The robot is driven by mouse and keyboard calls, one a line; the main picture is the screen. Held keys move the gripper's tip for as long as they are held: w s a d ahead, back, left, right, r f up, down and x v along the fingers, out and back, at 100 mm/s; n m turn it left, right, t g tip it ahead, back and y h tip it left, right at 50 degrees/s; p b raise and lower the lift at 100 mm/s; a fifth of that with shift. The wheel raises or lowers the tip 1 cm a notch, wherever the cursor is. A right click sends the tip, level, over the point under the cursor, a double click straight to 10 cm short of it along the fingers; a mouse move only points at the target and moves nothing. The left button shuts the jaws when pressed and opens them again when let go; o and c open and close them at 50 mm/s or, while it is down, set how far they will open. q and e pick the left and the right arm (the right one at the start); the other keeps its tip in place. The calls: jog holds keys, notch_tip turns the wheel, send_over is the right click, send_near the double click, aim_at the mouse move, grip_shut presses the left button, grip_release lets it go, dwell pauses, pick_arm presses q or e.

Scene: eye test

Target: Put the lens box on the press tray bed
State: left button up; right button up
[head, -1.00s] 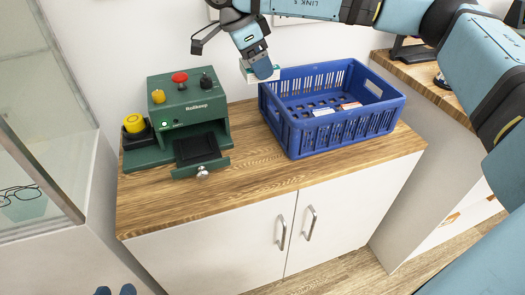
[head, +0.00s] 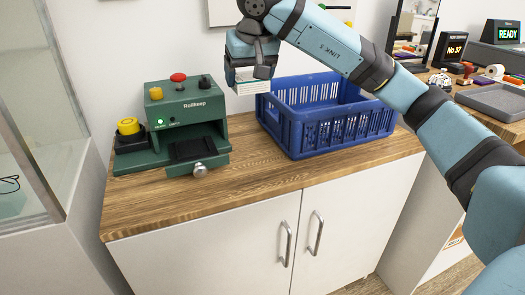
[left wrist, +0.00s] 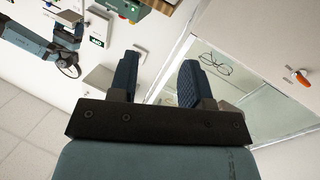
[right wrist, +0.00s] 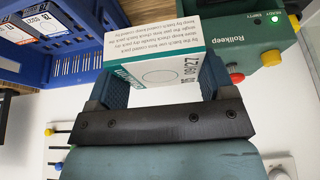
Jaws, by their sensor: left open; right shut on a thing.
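My right gripper (head: 252,74) is shut on the white and teal lens box (head: 252,88), held in the air by the crate's back left corner. In the right wrist view the printed box (right wrist: 160,62) sits between the fingers. The green Rollkeep press (head: 184,113) stands on the wooden counter, left of the box. Its dark tray bed (head: 193,149) sticks out in front with a silver knob; I see nothing on it. My left gripper (left wrist: 157,85) is open and empty in the left wrist view, away from the press; the head view does not show it.
A blue crate (head: 297,135) stands right of the press; the right wrist view shows boxes (right wrist: 52,22) in it. A yellow button (head: 128,126) sits at the press's left. The counter front (head: 250,176) is clear. A glass cabinet (head: 30,110) stands at the left.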

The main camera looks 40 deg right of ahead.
notch_tip(320, 180, down, 6)
jog(key=b, duration=0.6)
send_over(250, 160)
jog(key=s, duration=0.2)
jog(key=f, duration=0.9)
jog(key=shift+w+a+f, duration=0.1)
jog(key=shift+w+a, duration=0.15)
jog(key=shift+f, duration=0.25)
notch_tip(250, 160, down, 4)
jog(key=shift+b, duration=0.95)
jog(key=shift+f, duration=0.2)
jog(key=shift+r, duration=0.1)
jog(key=o, duration=0.6)
pick_arm(q)
jog(key=w+m, duration=0.1)
jog(key=w+a+f+m, duration=0.1)
jog(key=m, duration=0.1)
jog(key=f+m+t+h, duration=0.1)
jog(key=shift+w+a, duration=0.3)
jog(key=shift+w, duration=0.1)
pick_arm(e)
jog(key=shift+o, duration=0.2)
